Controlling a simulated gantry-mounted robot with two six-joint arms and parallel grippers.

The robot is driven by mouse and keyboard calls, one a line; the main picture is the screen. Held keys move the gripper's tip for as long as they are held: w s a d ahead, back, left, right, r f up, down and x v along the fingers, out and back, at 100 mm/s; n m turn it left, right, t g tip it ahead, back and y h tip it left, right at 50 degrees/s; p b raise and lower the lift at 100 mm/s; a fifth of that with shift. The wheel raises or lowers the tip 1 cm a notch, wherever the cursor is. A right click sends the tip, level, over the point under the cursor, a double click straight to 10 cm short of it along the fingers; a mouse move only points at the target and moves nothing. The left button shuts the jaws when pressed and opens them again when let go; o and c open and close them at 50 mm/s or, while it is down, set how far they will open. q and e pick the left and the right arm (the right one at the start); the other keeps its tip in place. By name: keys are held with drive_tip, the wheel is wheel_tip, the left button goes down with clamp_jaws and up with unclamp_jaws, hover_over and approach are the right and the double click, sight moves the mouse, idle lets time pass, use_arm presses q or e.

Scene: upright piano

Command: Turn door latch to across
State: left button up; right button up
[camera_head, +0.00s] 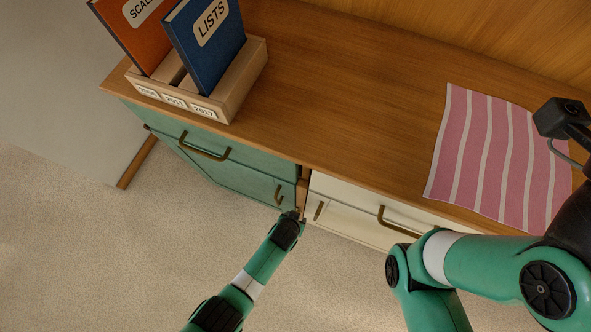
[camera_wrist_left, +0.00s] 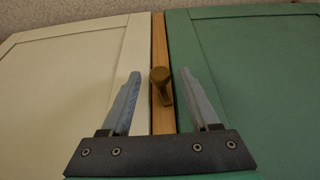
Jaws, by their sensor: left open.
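A small brass latch (camera_wrist_left: 161,84) sits on the wooden strip (camera_wrist_left: 159,30) between a cream door (camera_wrist_left: 70,70) and a green door (camera_wrist_left: 250,60). It lies roughly along the strip, slightly tilted. My left gripper (camera_wrist_left: 165,100) is open in the left wrist view, with one finger on each side of the latch and gaps on both sides. In the head view my left gripper (camera_head: 298,216) is at the cabinet front, by the seam between green and cream doors; there it largely hides the latch. My right arm comes in from the right, its gripper out of view.
The wooden cabinet top (camera_head: 340,100) holds a file box (camera_head: 235,90) with an orange binder (camera_head: 125,30) and a blue binder (camera_head: 208,50), and a pink striped cloth (camera_head: 490,150). Brass handles (camera_head: 205,150) stick out from the front. The carpet (camera_head: 120,240) is clear.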

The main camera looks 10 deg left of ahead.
use_arm(q)
drive_tip(key=shift+c, duration=0.2)
clamp_jaws()
drive_tip(key=shift+a+f+n+g+h, duration=0.1)
drive_tip(key=shift+a+n+g+h, duration=0.05)
drive_tip(key=shift+h, duration=0.5)
drive_tip(key=shift+a+n+g+h, duration=0.1)
drive_tip(key=shift+n+g+h, duration=0.05)
drive_tip(key=shift+h, duration=0.5)
drive_tip(key=shift+o, duration=0.2)
unclamp_jaws()
drive_tip(key=shift+w, duration=0.1)
